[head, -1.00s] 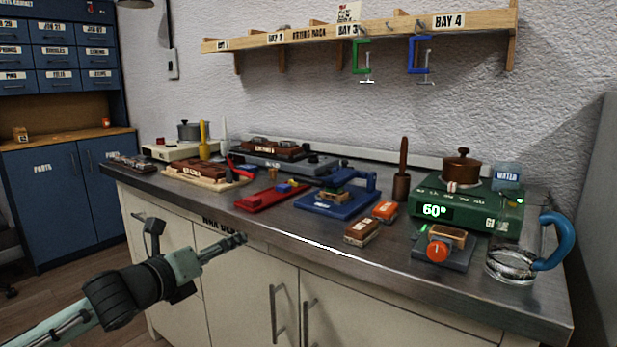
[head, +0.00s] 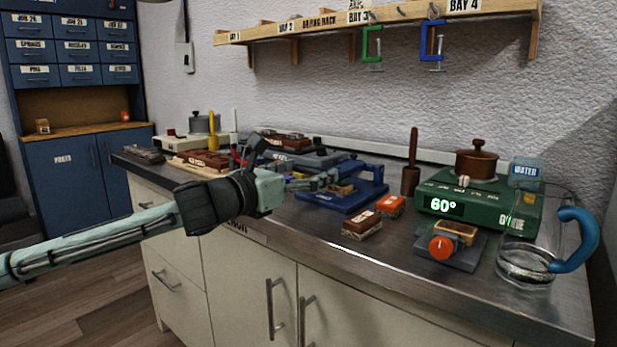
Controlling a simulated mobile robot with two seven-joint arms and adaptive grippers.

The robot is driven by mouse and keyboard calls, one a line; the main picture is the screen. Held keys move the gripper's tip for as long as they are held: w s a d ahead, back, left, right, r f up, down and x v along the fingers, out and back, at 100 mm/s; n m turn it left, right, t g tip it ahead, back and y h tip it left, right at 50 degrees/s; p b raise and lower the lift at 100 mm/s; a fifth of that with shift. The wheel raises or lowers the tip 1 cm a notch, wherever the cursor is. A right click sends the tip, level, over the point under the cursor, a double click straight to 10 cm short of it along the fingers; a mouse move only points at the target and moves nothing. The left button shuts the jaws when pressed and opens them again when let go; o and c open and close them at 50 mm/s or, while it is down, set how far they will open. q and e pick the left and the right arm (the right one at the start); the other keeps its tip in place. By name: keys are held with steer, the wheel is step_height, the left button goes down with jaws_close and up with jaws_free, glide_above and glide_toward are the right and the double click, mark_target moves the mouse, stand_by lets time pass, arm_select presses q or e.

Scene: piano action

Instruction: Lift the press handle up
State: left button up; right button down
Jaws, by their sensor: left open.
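The blue press (head: 352,200) stands on the metal worktop (head: 330,235), with a small wooden piece in it. Its blue upper part (head: 372,174) shows at the right end. My left arm reaches in from the left, and my left gripper (head: 328,180) is open at the press's left side, at about the height of its upper part. I cannot tell whether the fingers touch the press. The gripper and wrist hide the press's left side, and I cannot make out the handle clearly. My right gripper is not in view.
A green hot plate (head: 480,204) carrying a copper pot (head: 477,158) and a glass jug with a blue handle (head: 573,240) stand further right. The front worktop strip is clear.

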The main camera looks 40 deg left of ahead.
arm_select(q)
steer(key=shift+w, duration=0.35)
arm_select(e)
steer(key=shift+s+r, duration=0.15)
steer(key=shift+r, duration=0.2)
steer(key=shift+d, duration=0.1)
